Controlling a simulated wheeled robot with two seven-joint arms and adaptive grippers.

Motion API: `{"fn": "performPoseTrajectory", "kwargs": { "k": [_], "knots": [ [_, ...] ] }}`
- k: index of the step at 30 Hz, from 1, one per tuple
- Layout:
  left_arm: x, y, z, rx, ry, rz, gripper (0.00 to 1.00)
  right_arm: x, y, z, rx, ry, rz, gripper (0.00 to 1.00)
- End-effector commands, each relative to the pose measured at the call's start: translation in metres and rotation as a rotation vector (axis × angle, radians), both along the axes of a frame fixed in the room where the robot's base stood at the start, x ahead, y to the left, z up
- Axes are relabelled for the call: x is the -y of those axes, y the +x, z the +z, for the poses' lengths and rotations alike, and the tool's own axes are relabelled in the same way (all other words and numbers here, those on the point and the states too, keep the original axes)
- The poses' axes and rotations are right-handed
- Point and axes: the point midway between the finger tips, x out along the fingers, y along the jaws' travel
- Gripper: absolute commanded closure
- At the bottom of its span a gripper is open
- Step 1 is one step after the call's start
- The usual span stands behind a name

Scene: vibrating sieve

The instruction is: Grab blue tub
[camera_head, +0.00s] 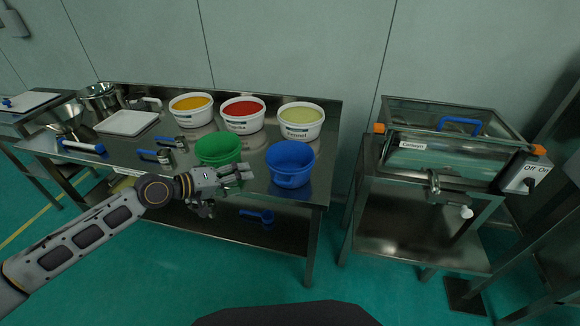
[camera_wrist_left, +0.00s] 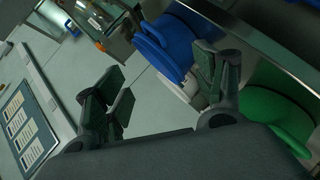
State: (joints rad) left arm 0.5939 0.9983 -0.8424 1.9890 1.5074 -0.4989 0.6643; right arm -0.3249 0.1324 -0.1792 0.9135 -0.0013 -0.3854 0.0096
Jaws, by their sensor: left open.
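The blue tub (camera_head: 291,164) stands upright near the right front corner of the steel table in the head view. My left gripper (camera_head: 247,181) is open and empty, in front of the green tub (camera_head: 218,149) and to the left of the blue tub, apart from it. In the left wrist view the blue tub (camera_wrist_left: 165,45) shows beyond the open fingers (camera_wrist_left: 165,95), and the green tub (camera_wrist_left: 276,108) is at the right. My right gripper is not in view.
White tubs with orange (camera_head: 190,108), red (camera_head: 243,114) and pale yellow (camera_head: 300,121) contents stand behind. Blue-handled tools (camera_head: 165,147) lie at left. A blue scoop (camera_head: 258,215) is on the lower shelf. The sieve machine (camera_head: 445,150) stands to the right, past a gap.

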Motion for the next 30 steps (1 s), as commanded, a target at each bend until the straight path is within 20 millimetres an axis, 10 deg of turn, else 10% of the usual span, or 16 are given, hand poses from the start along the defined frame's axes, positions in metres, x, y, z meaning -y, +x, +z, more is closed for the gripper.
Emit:
{"fn": "performPoseTrajectory", "kwargs": {
  "k": [30],
  "knots": [
    [0.053,0.034,-0.027,0.001,-0.002,0.000,0.30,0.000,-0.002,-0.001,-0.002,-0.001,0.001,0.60]
  ]
}}
